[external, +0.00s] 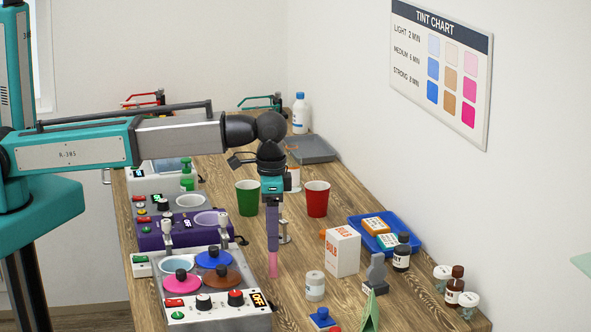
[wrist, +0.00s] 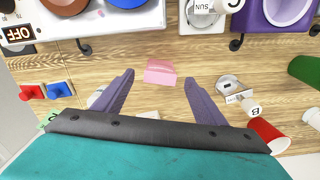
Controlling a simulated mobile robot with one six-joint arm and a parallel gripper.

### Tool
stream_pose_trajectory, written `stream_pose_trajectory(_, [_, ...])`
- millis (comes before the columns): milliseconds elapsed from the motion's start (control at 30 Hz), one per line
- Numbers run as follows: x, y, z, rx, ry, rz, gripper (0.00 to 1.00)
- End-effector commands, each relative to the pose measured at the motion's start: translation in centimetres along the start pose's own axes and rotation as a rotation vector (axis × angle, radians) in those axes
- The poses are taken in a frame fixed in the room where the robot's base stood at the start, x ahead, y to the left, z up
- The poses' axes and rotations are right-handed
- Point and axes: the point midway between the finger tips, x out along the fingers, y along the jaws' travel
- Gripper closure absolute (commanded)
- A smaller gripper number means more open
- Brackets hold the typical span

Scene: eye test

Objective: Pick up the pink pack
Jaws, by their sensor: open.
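The pink pack (wrist: 160,72) lies on the wooden table in the wrist view, ahead of my open fingers and roughly centred between them. In the external view a small pink part of it (external: 273,265) shows at the lower end of my gripper (external: 273,246), which points straight down. My gripper (wrist: 157,84) is open, with its two purple fingers apart and nothing held between them. I cannot tell the exact height gap between fingertips and pack.
A wax heater with several coloured pots (external: 205,290) and a purple heater (external: 160,238) stand left. A green cup (external: 247,198) and red cup (external: 317,199) stand behind. A white bulb box (external: 342,252), a small jar (external: 315,286) and a blue tray (external: 358,222) are right.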

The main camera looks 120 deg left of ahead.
Motion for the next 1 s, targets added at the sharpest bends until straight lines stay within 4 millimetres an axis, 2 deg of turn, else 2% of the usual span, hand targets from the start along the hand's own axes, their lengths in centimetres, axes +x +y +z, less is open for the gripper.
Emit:
stream_pose_trajectory(467, [0.4, 0.0, 0.0, 0.000, 0.000, 0.000, 0.35])
stream_pose_trajectory(1000, [4.9, -0.1, 0.0, 0.000, -0.001, 0.000, 0.35])
